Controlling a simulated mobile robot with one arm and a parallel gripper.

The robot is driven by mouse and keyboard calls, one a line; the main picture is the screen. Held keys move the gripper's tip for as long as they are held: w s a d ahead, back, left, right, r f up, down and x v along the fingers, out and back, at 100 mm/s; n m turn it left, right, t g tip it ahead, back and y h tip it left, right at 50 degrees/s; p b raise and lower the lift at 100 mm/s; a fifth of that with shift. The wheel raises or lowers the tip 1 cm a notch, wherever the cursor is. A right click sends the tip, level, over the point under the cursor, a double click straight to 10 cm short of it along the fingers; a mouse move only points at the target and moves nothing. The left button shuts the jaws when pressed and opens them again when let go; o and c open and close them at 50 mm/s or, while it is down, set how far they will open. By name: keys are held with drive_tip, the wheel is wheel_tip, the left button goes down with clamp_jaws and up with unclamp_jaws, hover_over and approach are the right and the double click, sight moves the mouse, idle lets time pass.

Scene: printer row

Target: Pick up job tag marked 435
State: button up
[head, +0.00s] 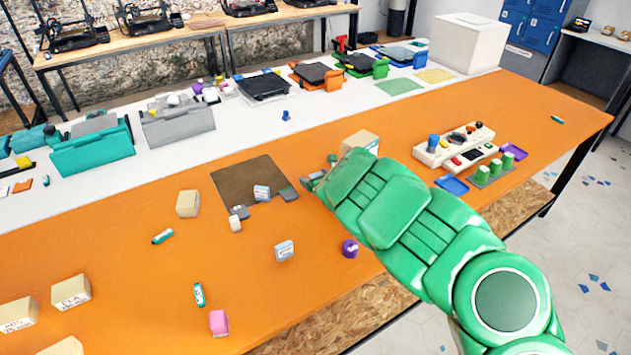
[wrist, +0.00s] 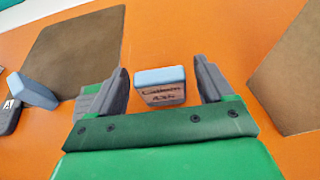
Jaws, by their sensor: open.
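The job tag marked 435 (wrist: 161,94) is a small block with a light blue top and a printed face reading what looks like "Callum 435". In the wrist view it stands upright on the orange table between the two fingers of my gripper (wrist: 160,74), with a gap on each side. My gripper is open and empty. In the head view my gripper (head: 310,180) is low over the table, just right of the brown mat (head: 235,188), and the hand hides most or all of the tag.
Another blue-topped tag (wrist: 38,90) stands left of my gripper; a cardboard box (wrist: 295,75) is close on the right. Other tags (head: 284,251), a purple object (head: 350,249) and several boxes (head: 71,292) lie on the table. A white control panel (head: 455,146) stands further right.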

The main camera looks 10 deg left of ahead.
drive_tip(key=shift+w+a+f, duration=0.2)
drive_tip(key=shift+w+a, duration=0.05)
drive_tip(key=shift+w, duration=0.1)
drive_tip(key=shift+c, duration=0.5)
drive_tip(key=c, duration=0.9)
drive_tip(key=shift+c, duration=0.2)
drive_tip(key=shift+r, duration=0.15)
